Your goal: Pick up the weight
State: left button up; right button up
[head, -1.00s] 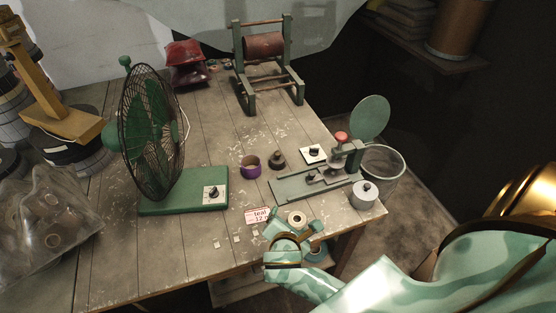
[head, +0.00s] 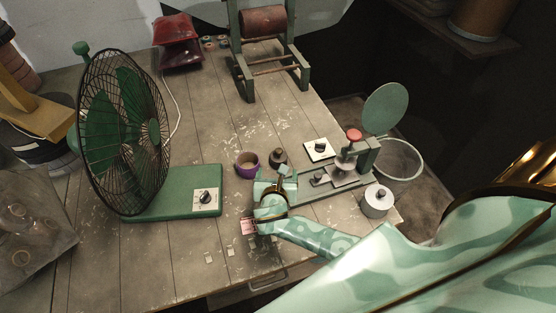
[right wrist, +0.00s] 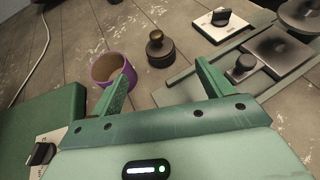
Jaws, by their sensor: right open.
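A small dark weight with a round knob on top (head: 278,157) stands upright on the wooden table, between the purple ring and the green press. It also shows in the right wrist view (right wrist: 160,48), just ahead of the fingers. My right gripper (head: 275,175) is open and empty, on the near side of the weight. In the right wrist view its two fingers (right wrist: 165,80) point toward the weight, which lies beyond their tips and roughly midway between them. My left gripper is not in view.
The purple ring (head: 246,164) stands close left of the weight; the left finger overlaps it in the wrist view. The green press (head: 330,180), a dial box (head: 320,149) and a grey lidded canister (head: 377,202) are to the right. A green fan (head: 125,130) stands left.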

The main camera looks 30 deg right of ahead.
jog(key=b, duration=0.3)
send_near(279, 156)
jog(key=shift+w+d+f, duration=0.4)
jog(key=shift+w+f, duration=0.15)
jog(key=shift+f, duration=0.05)
jog(key=shift+w+d+f, duration=0.4)
jog(key=shift+w+f, duration=0.15)
jog(key=shift+w, duration=0.05)
jog(key=shift+w+d+b, duration=0.3)
jog(key=shift+w+b, duration=0.05)
jog(key=shift+b, duration=0.1)
jog(key=b+x, duration=0.4)
jog(key=shift+w+f+b, duration=0.15)
jog(key=shift+b, duration=0.2)
jog(key=shift+w+d, duration=0.15)
jog(key=shift+w, duration=0.1)
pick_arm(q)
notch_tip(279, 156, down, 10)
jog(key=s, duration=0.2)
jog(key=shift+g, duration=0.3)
pick_arm(e)
jog(key=shift+r, duration=0.25)
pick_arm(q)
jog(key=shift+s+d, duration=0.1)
pick_arm(e)
jog(key=c, duration=1.3)
